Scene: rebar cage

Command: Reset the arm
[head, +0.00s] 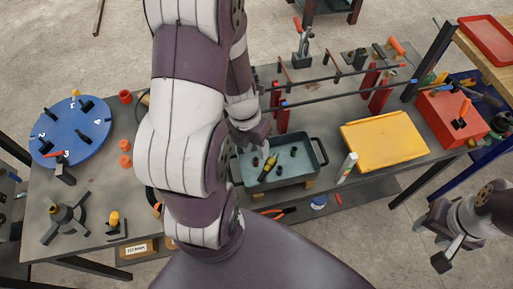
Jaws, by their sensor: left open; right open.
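My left arm fills the middle of the view and hides much of the workbench behind it. Its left gripper (252,138) points down near the back left rim of the dark tray (322,151); it is open, with no object seen between its fingers. Whether it touches the rim I cannot tell. My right gripper (446,259) is open and empty at the lower right, beyond the bench's front edge and over the floor.
The dark tray holds a yellow-and-black tool (268,167) and small dark pieces. Long bars (335,93) rest across red posts (282,118) behind it. A yellow board (386,139), red box (452,119) and blue disc (70,146) occupy the bench. Floor shows around the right gripper.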

